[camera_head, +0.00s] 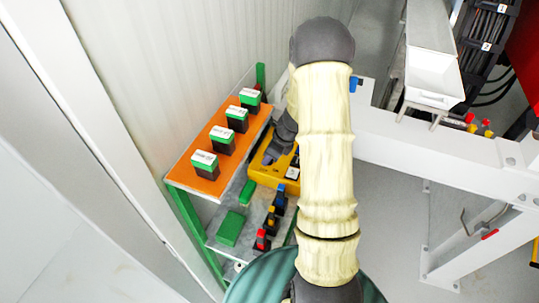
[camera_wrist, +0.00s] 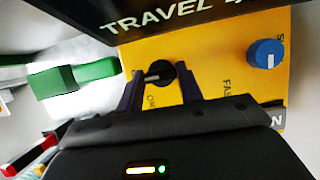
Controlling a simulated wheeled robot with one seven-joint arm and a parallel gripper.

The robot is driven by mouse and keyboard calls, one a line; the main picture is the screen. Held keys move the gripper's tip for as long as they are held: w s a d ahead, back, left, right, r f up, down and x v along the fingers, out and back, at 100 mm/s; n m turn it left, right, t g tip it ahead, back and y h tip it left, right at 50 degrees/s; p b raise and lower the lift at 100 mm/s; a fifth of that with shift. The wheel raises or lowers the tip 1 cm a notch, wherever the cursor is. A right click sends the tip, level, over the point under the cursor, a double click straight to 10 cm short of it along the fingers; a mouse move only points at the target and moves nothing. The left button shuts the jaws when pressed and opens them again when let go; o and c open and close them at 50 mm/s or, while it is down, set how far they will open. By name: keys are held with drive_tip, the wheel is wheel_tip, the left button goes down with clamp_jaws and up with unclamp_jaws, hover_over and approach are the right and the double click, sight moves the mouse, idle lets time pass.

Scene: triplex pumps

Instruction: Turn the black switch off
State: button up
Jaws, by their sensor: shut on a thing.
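The black switch (camera_wrist: 158,68) is a round knob with a white mark on the yellow panel (camera_wrist: 213,60). The mark points to the left in the wrist view. My gripper (camera_wrist: 160,80) is shut on the knob, with one dark finger on each side of it. Lettering by the knob is partly hidden by my fingers. In the head view the yellow panel (camera_head: 261,175) sits on the rack, and my gripper (camera_head: 274,154) reaches down to it. My arm hides the panel's right part, and the switch cannot be made out there.
A blue knob (camera_wrist: 266,53) is on the same panel to the right. A dark plate lettered "TRAVEL" (camera_wrist: 180,18) borders the panel. An orange shelf (camera_head: 188,178) holds several green-and-black labelled boxes. A white beam (camera_head: 440,147) runs right of my arm.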

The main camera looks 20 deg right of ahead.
drive_tip(key=shift+w+r, duration=0.1)
drive_tip(key=shift+r, duration=0.05)
drive_tip(key=o, duration=0.7)
drive_tip(key=v, duration=1.7)
drive_tip(key=shift+d+r, duration=0.1)
